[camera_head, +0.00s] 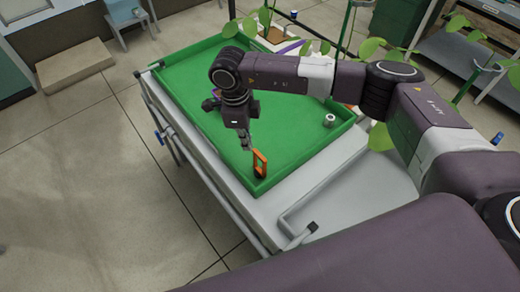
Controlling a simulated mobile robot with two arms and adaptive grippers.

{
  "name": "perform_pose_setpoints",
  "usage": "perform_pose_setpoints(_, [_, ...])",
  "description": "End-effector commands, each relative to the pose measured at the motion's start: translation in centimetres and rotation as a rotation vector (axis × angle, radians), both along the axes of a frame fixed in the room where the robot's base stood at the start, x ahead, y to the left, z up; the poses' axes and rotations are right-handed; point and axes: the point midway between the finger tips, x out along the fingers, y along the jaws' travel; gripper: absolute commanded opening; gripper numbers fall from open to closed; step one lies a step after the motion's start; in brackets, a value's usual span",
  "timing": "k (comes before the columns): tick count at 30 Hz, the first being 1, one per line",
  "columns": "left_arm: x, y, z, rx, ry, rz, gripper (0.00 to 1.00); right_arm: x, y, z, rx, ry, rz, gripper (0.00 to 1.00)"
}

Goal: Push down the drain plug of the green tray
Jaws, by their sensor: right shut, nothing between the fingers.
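The green tray (180,93) lies on a light grey bench, with a raised rim. Near its front corner, an orange loop-shaped piece (260,161) stands on a small dark round base; it looks like the drain plug. Whether it sits raised or flush is too small to tell. My right gripper (244,145) points down over the tray, shut and empty, its fingertips just up and left of the orange piece. Whether the fingertips touch it is not clear. My left gripper is not in view.
A small pale cylinder (329,120) stands in the tray at right. A dark object (211,104) is partly hidden behind my right gripper. Leafy plants (372,47) rise behind my right arm. A bent grey pipe (284,222) runs along the bench front.

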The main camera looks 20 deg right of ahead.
Motion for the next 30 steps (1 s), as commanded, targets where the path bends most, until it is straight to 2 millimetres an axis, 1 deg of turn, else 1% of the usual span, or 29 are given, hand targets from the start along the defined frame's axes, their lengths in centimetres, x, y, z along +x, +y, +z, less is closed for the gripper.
perform_pose_setpoints(1, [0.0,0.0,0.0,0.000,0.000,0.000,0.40,0.3,0.2,1.3,0.001,-0.005,0.000,0.00])
perform_pose_setpoints(6, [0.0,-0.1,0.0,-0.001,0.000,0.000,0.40,0.4,0.6,4.8,0.002,-0.001,0.001,0.00])
perform_pose_setpoints(9, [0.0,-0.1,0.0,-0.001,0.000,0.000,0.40,0.5,0.8,6.4,0.000,0.000,0.001,0.00])
perform_pose_setpoints(12, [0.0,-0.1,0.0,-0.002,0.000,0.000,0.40,0.6,1.0,7.5,0.001,0.002,0.002,0.00])
perform_pose_setpoints(17, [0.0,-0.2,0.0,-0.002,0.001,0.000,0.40,0.5,1.0,8.2,0.000,0.005,0.002,0.00])
perform_pose_setpoints(30, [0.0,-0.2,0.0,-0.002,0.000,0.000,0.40,0.5,1.0,8.2,0.000,0.005,0.002,0.00])
